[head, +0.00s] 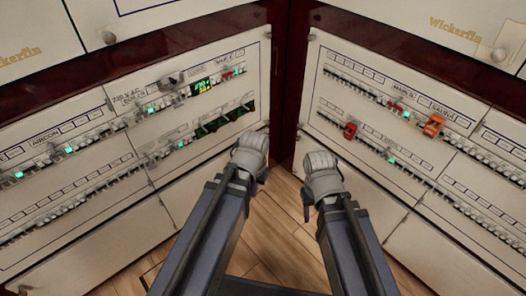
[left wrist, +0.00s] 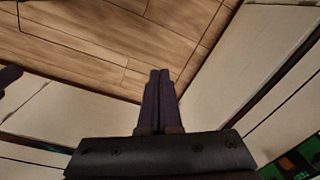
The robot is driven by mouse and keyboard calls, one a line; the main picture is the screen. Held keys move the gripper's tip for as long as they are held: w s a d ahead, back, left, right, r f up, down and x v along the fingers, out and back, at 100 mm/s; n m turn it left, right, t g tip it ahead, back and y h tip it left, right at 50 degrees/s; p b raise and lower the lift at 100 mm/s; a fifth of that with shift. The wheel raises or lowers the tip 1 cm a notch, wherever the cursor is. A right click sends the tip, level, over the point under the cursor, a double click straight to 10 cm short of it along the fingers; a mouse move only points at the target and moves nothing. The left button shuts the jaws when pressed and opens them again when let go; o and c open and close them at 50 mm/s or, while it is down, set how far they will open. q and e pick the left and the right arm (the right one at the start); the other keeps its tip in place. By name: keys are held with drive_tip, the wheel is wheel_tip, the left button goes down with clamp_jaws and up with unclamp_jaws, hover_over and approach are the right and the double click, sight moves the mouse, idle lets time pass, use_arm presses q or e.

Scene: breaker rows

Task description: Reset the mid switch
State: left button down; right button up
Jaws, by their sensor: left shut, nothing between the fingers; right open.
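Two white breaker panels meet at a corner, the left panel (head: 170,175) and the right panel (head: 385,175), each with rows of small switches. On the right panel a red-orange switch (head: 433,125) and a red switch (head: 350,130) stand out. On the left panel a dark knob (head: 168,82) sits on the upper row. I cannot tell which one is the mid switch. My left gripper (head: 250,152) is low before the corner, apart from the switches; in the left wrist view its fingers (left wrist: 159,88) are shut and empty. My right gripper (head: 322,175) is beside it, open, its fingers mostly hidden.
A wooden floor (head: 285,235) lies below my arms. Dark red frame (head: 280,70) runs along the panel tops and the corner. More cabinet fronts with round knobs (head: 499,55) are above. The space between my grippers and the panels looks clear.

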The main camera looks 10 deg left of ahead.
use_arm(q)
drive_tip(key=s+d+r+p, duration=0.1)
drive_tip(key=d+r+p, duration=0.1)
drive_tip(key=r+p, duration=0.5)
drive_tip(key=s+d+r+p, duration=0.1)
drive_tip(key=r+p, duration=0.7)
drive_tip(key=r, duration=0.1)
drive_tip(key=shift+s+d+r+m, duration=0.15)
drive_tip(key=shift+d+m, duration=0.15)
drive_tip(key=shift+d, duration=0.05)
use_arm(e)
wheel_tip(320, 180, up, 16)
drive_tip(key=shift+r, duration=0.15)
drive_tip(key=shift+s, duration=0.15)
use_arm(q)
drive_tip(key=s+d+r+p, duration=0.1)
drive_tip(key=d+r+p, duration=0.1)
drive_tip(key=r+p, duration=0.9)
drive_tip(key=s+d+r+m+p, duration=0.1)
drive_tip(key=d+r+p, duration=0.1)
drive_tip(key=r+p, duration=0.9)
drive_tip(key=shift+s+r+m+g+y, duration=0.2)
drive_tip(key=shift+s+m+g+y, duration=0.1)
drive_tip(key=shift+s, duration=0.05)
use_arm(e)
wheel_tip(320, 180, up, 22)
drive_tip(key=shift+r, duration=0.15)
use_arm(q)
drive_tip(key=shift+f, duration=0.15)
